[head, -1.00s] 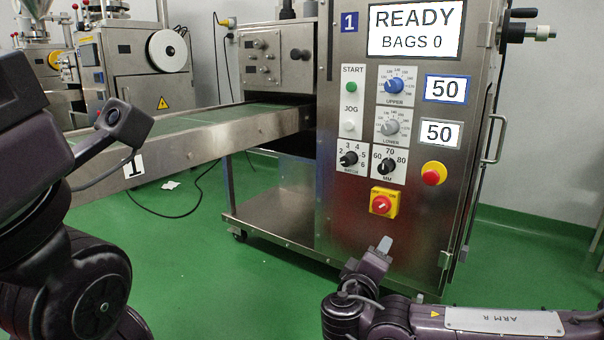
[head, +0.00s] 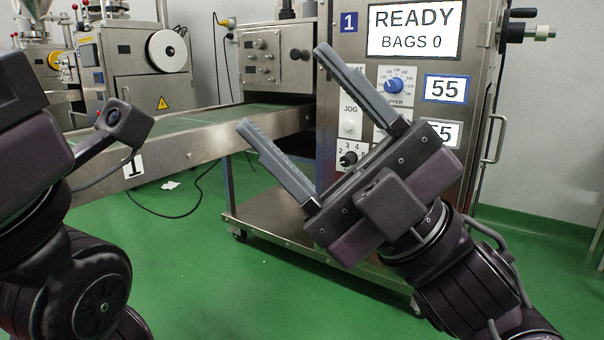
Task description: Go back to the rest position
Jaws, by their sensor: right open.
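My right gripper (head: 281,86) is raised in front of the machine, its two grey fingers spread wide and pointing up and left. It is empty. It hides most of the START button, the lower dial, the MM dial and the red switch. My left arm enters at the left edge; its gripper fingers do not show. The machine's control panel (head: 350,85) has a screen (head: 415,28) reading READY, BAGS 0. The upper display (head: 446,89) reads 55. The lower display (head: 447,134) is partly covered and ends in 5.
The machine's belt (head: 190,140) runs out to the left on a steel frame. A door handle (head: 497,138) sticks out on the right. Other machines (head: 135,75) stand behind at the left. Green floor (head: 180,260) is open in the middle.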

